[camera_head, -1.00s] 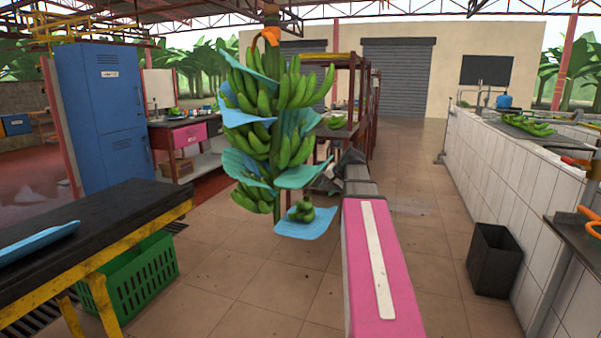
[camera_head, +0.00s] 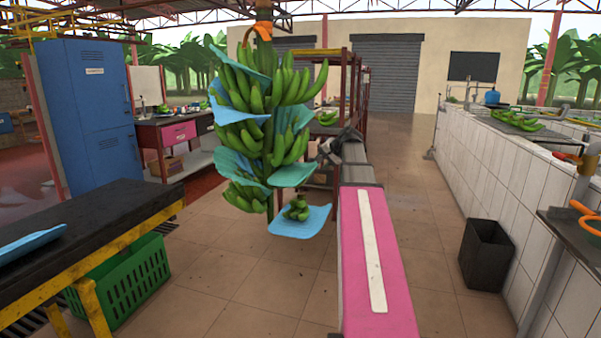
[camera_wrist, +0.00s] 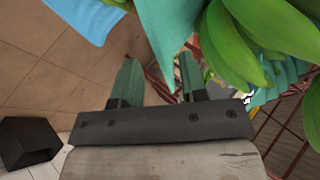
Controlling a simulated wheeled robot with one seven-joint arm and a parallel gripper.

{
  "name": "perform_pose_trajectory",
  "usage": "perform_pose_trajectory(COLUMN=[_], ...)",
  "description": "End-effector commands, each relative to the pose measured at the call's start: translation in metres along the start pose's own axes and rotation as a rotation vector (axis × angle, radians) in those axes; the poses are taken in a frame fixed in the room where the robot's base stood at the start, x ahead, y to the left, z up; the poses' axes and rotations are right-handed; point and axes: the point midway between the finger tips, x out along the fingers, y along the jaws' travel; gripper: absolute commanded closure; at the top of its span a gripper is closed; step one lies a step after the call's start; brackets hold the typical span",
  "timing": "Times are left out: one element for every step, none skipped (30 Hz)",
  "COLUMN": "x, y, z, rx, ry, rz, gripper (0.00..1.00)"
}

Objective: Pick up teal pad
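A green banana bunch (camera_head: 262,110) hangs from above with several teal and blue pads between its hands. A teal pad (camera_head: 291,174) sticks out at its lower right; a teal pad (camera_wrist: 168,22) also fills the top middle of the wrist view. My gripper (camera_wrist: 158,58) is open, its two fingers apart and pointing toward that pad. The pad's lower edge shows near the right fingertip; I cannot tell whether they touch. In the head view my gripper (camera_head: 324,154) is small and dark, just right of the bunch.
A light-blue pad (camera_head: 300,222) with a small banana cluster on it hangs below. Bananas (camera_wrist: 240,45) crowd the right of the wrist view. A black bin (camera_head: 486,254) stands right; a dark table (camera_head: 90,232) and green crate (camera_head: 125,280) are left.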

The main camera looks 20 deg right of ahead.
Motion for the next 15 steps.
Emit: perform_pose_trajectory(x=[0.003, 0.005, 0.009, 0.013, 0.017, 0.023, 0.027, 0.032, 0.038, 0.042, 0.045, 0.048, 0.050, 0.051, 0.051], y=[0.000, 0.000, 0.000, 0.000, -0.001, -0.001, -0.002, -0.002, -0.002, -0.002, -0.002, -0.002, -0.001, -0.001, -0.001], z=[0.000, 0.000, 0.000, 0.000, 0.000, 0.000, 0.000, 0.000, 0.000, 0.000, 0.000, 0.000, 0.000, 0.000, 0.001], rx=[0.000, 0.000, 0.000, 0.000, 0.000, 0.000, 0.000, 0.000, 0.000, 0.000, 0.000, 0.000, 0.000, 0.000, 0.000], ry=[-0.001, -0.001, -0.001, -0.001, -0.001, -0.001, -0.001, -0.002, -0.002, -0.002, -0.001, 0.000, 0.000, 0.000, 0.000], rz=[0.000, 0.001, 0.001, 0.001, 0.001, 0.001, 0.001, 0.001, 0.001, 0.001, 0.001, 0.001, 0.001, 0.001, 0.001], gripper=[0.61, 0.61, 0.61, 0.61, 0.61, 0.61, 0.61, 0.61, 0.61, 0.61, 0.61, 0.61, 0.61, 0.61, 0.61])
